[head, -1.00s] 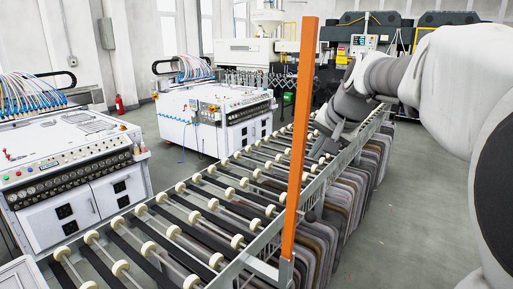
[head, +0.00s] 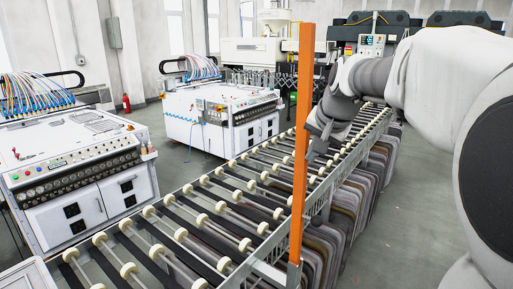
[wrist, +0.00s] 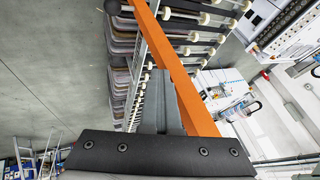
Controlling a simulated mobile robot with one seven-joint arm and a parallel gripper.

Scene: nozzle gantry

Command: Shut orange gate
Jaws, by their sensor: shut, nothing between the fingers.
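The orange gate (head: 302,140) shows as a long, upright orange bar at the near side of the roller conveyor in the head view. In the wrist view the orange gate (wrist: 188,82) runs diagonally, close to the right of my fingers. My gripper (wrist: 162,78) is shut and empty, its fingers together. In the head view my gripper is beside the bar on its right, partly hidden by my wrist and the bar. I cannot tell whether the fingers touch the bar.
The roller conveyor (head: 205,215) with white wheels runs diagonally under the bar. Rounded grey panels (head: 340,205) hang along its right side. White control cabinets (head: 75,170) stand at left. Open grey floor (head: 400,235) lies to the right of the conveyor.

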